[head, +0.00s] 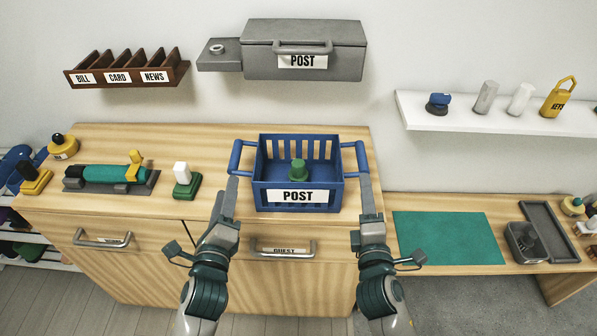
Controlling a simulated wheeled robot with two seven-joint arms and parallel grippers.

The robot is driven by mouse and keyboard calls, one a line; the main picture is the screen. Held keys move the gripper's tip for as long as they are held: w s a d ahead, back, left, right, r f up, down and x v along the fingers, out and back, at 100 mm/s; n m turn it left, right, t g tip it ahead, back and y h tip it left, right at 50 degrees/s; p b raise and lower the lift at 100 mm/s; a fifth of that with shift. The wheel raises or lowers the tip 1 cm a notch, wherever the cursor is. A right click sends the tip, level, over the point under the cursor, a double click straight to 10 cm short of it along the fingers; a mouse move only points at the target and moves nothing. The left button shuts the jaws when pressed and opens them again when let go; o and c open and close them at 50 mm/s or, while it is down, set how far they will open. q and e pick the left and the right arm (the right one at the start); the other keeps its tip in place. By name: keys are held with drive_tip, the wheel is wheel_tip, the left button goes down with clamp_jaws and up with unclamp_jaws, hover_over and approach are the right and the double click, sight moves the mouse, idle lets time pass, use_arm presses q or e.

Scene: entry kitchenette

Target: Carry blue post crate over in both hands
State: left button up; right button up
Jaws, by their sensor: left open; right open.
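The blue post crate (256,198) stands upright on the wooden cabinet top, with a white POST label on its front and a looped handle on each side. A green knobbed object (298,172) sits inside it. My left gripper (232,180) is open at the crate's left handle (236,157). My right gripper (364,178) is open at the right handle (362,156). I cannot tell whether the fingers touch the handles. The fingertips partly hide the lower ends of both handles.
A lower bench with a bare green mat (448,238) is at the right. Left of the crate are a green-based stamp (185,182) and a teal roller on a grey stand (108,177). A grey POST box (330,52) hangs above, and a white shelf (440,118) is at upper right.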

sight(238, 142)
use_arm(q)
drive_tip(key=w, duration=1.5)
drive_tip(key=shift+d, duration=0.2)
use_arm(e)
drive_tip(key=w, duration=1.5)
drive_tip(key=shift+d, duration=0.35)
use_arm(q)
drive_tip(key=shift+c, duration=0.4)
use_arm(e)
drive_tip(key=shift+c, duration=0.4)
use_arm(q)
clamp_jaws()
use_arm(e)
clamp_jaws()
use_arm(q)
drive_tip(key=shift+r, duration=0.2)
use_arm(e)
drive_tip(key=shift+r, duration=0.2)
